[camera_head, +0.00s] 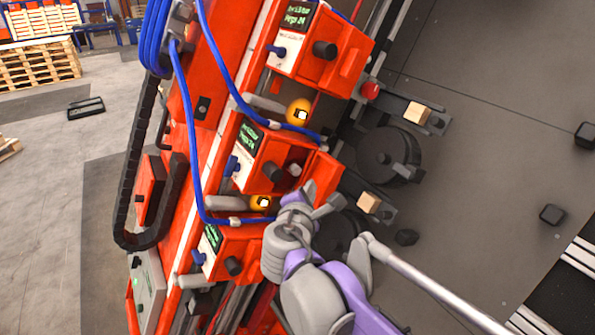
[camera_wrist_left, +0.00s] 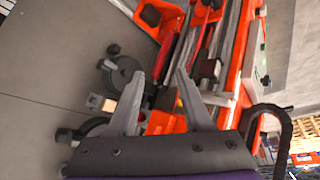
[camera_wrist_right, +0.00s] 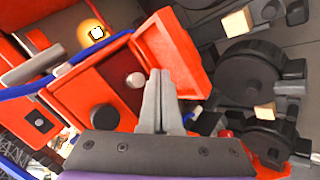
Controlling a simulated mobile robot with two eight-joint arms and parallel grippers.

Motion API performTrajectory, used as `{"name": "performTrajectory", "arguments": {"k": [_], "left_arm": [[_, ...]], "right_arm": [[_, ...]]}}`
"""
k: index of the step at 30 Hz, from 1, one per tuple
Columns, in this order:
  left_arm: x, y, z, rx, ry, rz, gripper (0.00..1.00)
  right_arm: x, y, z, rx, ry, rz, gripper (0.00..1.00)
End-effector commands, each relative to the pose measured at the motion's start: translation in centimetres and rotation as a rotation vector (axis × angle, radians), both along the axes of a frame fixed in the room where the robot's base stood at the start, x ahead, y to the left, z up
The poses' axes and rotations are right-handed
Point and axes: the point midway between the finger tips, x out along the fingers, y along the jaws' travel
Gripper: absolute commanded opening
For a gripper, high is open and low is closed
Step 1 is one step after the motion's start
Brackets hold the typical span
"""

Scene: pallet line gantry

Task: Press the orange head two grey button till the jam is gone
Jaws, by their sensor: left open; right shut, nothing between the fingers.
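Several orange print heads sit in a row along the orange gantry. The middle orange head (camera_head: 264,148) has a lit screen, a blue knob, a black knob (camera_head: 275,177) and a small grey button (camera_head: 294,170). I cannot read a head number. My right gripper (camera_head: 304,192) is shut and empty just beside this head. In the right wrist view the fingertips (camera_wrist_right: 160,75) lie a little right of the grey button (camera_wrist_right: 135,80), beside the orange flap (camera_wrist_right: 178,50); contact cannot be told. My left gripper (camera_wrist_left: 160,82) is open and empty, facing the gantry.
Amber lamps (camera_head: 298,112) glow by the heads. Black rollers (camera_head: 388,154) and wooden blocks (camera_head: 417,112) stand right of the gantry. Blue hoses (camera_head: 188,110) run across its front. A red button (camera_head: 370,90) sits near the upper head. Floor at the right is mostly open.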

Motion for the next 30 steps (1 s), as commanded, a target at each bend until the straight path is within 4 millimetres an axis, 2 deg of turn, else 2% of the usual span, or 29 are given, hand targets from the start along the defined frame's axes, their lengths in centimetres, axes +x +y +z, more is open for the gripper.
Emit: {"name": "performTrajectory", "arguments": {"k": [8,26,29,30], "left_arm": [[0.2,0.0,0.5,0.0,-0.004,0.0,0.5],[0.2,0.0,0.5,0.0,-0.004,0.0,0.5],[0.2,0.0,0.5,0.0,-0.004,0.0,0.5],[0.2,0.0,0.5,0.0,-0.004,0.0,0.5]], "right_arm": [[-1.7,-1.2,0.0,0.0,0.0,0.0,0.0],[-1.7,-1.3,0.0,0.001,0.001,-0.001,0.0],[-2.0,-2.3,-0.6,0.036,0.016,-0.026,0.0],[-2.4,-3.4,-1.2,0.07,0.03,-0.05,0.0]]}}
